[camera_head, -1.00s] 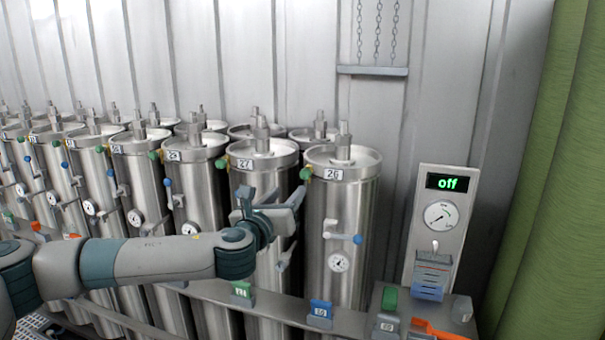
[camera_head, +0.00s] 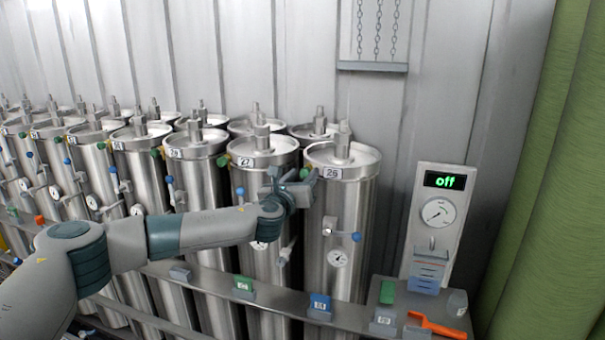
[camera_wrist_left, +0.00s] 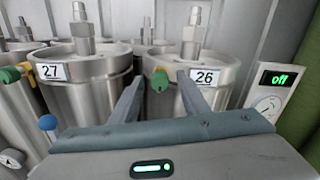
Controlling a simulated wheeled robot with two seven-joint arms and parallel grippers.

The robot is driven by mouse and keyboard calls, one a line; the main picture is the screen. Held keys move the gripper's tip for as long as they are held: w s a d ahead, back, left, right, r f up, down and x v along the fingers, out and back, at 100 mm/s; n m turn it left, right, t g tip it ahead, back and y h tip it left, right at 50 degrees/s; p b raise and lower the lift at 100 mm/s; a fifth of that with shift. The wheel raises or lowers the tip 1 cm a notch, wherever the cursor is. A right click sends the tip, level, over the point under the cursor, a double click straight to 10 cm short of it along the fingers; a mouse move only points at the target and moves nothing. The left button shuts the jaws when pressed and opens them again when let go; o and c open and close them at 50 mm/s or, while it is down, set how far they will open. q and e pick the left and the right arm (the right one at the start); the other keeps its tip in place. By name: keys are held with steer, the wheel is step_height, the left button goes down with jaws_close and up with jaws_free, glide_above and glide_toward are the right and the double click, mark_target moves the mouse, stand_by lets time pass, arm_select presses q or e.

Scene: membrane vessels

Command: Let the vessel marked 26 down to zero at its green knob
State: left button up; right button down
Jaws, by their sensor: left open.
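The vessel marked 26 (camera_head: 346,215) is a tall steel cylinder at the right end of the front row. Its 26 label (camera_wrist_left: 205,77) shows in the left wrist view. Its green knob (camera_wrist_left: 159,81) sits on the rim just left of the label. My left gripper (camera_head: 294,181) is open at the upper left side of this vessel. In the left wrist view its two fingers stand either side of the green knob; I cannot tell whether they touch it. In the head view the gripper partly covers the knob. My right gripper is not in view.
The vessel marked 27 (camera_head: 265,190) stands close on the left, with several more beyond. A blue-tipped lever (camera_head: 356,237) and a small gauge (camera_head: 337,257) are on vessel 26. A panel (camera_head: 437,220) reading "off" stands right. A rail (camera_head: 270,297) carrying small blocks runs in front.

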arm_select(q)
steer(key=shift+w, duration=0.2)
steer(key=shift+c, duration=0.7)
jaws_close()
steer(key=c, duration=0.9)
jaws_free()
